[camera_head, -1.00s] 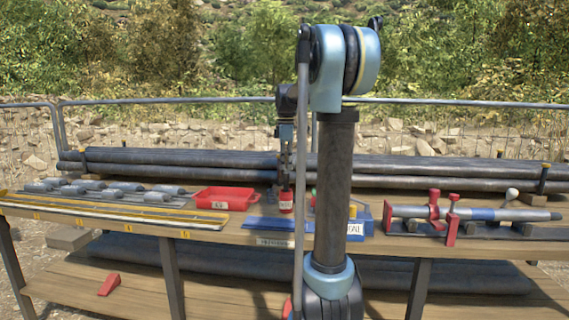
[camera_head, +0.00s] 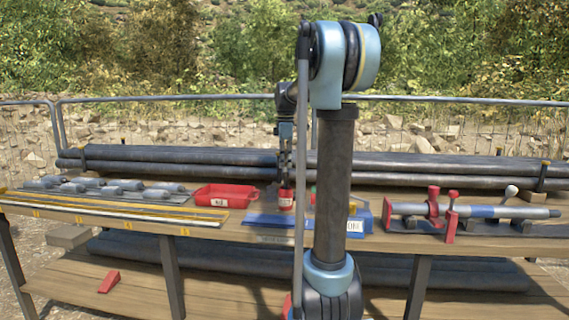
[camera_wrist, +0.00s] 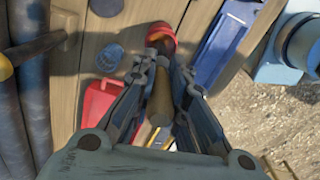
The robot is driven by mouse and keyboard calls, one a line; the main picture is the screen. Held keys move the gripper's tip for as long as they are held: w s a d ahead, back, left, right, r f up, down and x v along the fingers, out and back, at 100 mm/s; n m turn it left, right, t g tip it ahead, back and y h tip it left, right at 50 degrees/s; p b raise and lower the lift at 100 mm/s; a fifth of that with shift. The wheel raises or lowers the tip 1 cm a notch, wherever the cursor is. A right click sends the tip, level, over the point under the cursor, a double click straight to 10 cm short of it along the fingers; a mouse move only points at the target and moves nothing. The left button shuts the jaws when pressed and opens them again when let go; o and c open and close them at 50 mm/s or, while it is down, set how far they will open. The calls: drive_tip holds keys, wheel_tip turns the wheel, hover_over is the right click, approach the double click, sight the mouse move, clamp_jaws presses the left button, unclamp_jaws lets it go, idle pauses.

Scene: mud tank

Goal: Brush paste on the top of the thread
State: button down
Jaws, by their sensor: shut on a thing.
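My gripper (camera_wrist: 168,72) is shut on a brown handle (camera_wrist: 160,100), which looks like the brush's. The handle points down to a red pot (camera_wrist: 162,36) with a dark top. I cannot tell whether the brush end is inside the pot. In the head view my gripper (camera_head: 286,172) is right above the red, white-labelled pot (camera_head: 286,199) on the bench. A grey pipe piece with a blue band (camera_head: 482,213) lies level in a red-clamped stand at the right. Its thread is too small to make out.
Long dark pipes (camera_head: 180,160) lie along the back. Several grey cylinders (camera_head: 124,185) lie at the left.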

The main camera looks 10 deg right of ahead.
drive_tip(key=shift+f, duration=0.35)
idle(1.2)
drive_tip(key=shift+r, duration=3.55)
